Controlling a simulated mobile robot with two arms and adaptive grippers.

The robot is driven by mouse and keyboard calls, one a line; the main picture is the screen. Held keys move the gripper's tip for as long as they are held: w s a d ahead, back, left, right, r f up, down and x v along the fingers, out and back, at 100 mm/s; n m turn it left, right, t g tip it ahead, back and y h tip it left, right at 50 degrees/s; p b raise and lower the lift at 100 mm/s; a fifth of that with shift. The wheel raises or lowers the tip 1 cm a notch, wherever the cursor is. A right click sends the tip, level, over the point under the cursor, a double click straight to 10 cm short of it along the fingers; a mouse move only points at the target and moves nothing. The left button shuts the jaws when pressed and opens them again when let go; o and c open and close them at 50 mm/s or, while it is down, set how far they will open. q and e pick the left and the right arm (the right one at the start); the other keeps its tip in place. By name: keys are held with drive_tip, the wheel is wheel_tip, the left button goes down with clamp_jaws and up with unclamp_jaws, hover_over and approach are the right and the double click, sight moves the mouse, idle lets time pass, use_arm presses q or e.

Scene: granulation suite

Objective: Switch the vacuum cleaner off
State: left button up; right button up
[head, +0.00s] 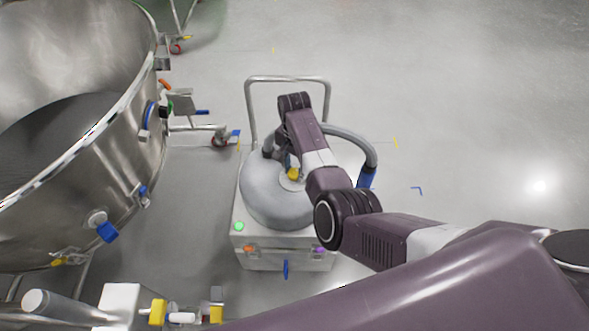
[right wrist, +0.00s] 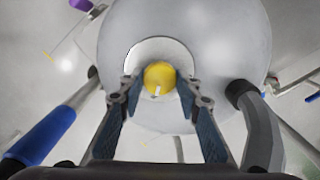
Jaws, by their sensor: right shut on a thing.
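The vacuum cleaner (head: 262,205) stands on the floor in the middle of the head view, with a rounded grey tank on a pale box base and a tube handle behind. A yellow knob (head: 293,174) sits on a pale round plate on its top. A green lamp-like dot (head: 239,226) shows on the base. In the right wrist view the knob (right wrist: 160,76) has a white mark that points towards the bottom of the picture. My right gripper (right wrist: 160,88) is shut on the knob, one finger on each side. In the head view my arm partly hides it. My left gripper is out of view.
A large steel vessel (head: 150,165) with blue-handled fittings stands close on the left. A grey hose (head: 360,142) with a blue cuff (head: 367,177) curves at the cleaner's right. The floor behind and to the right is clear.

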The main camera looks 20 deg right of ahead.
drive_tip(key=shift+r+n+p, duration=0.2)
drive_tip(key=shift+n+p, duration=1.1)
drive_tip(key=shift+n, duration=0.2)
drive_tip(key=n+p, duration=0.2)
drive_tip(key=n, duration=0.2)
drive_tip(key=shift+f+n, duration=0.1)
drive_tip(key=shift+n, duration=0.2)
drive_tip(key=n+p, duration=0.1)
drive_tip(key=n, duration=0.4)
drive_tip(key=shift+p, duration=0.3)
drive_tip(key=n, duration=0.5)
drive_tip(key=shift+f, duration=0.1)
drive_tip(key=shift+n+p, duration=0.3)
drive_tip(key=o, duration=1.2)
drive_tip(key=shift+c, duration=0.2)
